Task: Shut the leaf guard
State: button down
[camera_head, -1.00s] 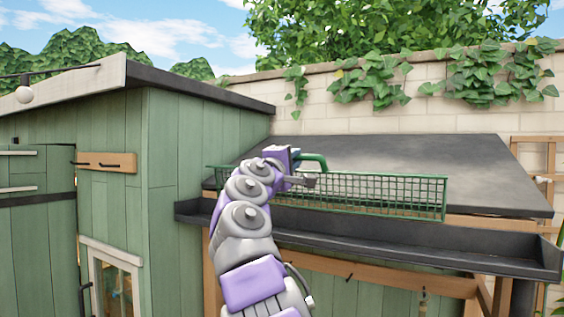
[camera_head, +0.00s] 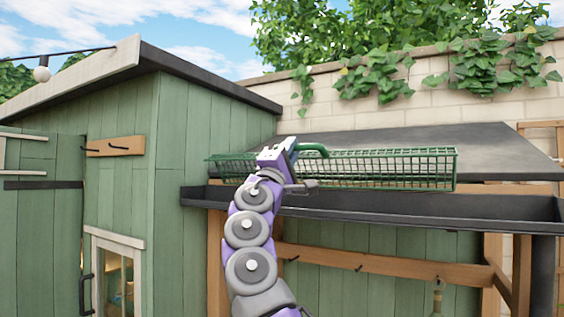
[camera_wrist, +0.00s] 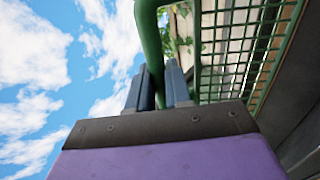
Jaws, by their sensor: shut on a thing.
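The leaf guard (camera_head: 400,170) is a long green wire mesh panel above the dark gutter (camera_head: 420,214) along the lean-to's front edge. It is raised and tilted rather than lying flat over the gutter. A curved green handle (camera_head: 314,148) rises from its left part. My gripper (camera_head: 292,152) is at that handle, above the gutter. In the wrist view my gripper (camera_wrist: 160,88) has its two fingers closed around the lower end of the handle (camera_wrist: 149,32), with the mesh (camera_wrist: 245,45) at right. The guard's hinge side cannot be made out.
The green shed (camera_head: 150,170) stands close on the left, its roof edge higher than the gutter. A dark sloping roof (camera_head: 480,150) lies behind the guard, before an ivy-hung wall (camera_head: 455,100). A wooden rail (camera_head: 380,268) with hooks runs below the gutter.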

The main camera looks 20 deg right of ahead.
aim_at(305, 212)
notch_tip(305, 212, down, 18)
jog(key=s+h+b, duration=0.1)
jog(key=h+b, duration=0.1)
jog(key=b, duration=1.6)
jog(key=shift+d+r+t, duration=0.15)
jog(key=shift+d+t, duration=0.2)
jog(key=shift+t, duration=0.05)
jog(key=c, duration=1.4)
grip_release()
jog(key=shift+d, duration=0.15)
jog(key=o, duration=0.3)
jog(key=shift+w+d, duration=0.1)
jog(key=shift+d, duration=0.6)
jog(key=shift+w+a, duration=0.1)
jog(key=shift+a, duration=0.95)
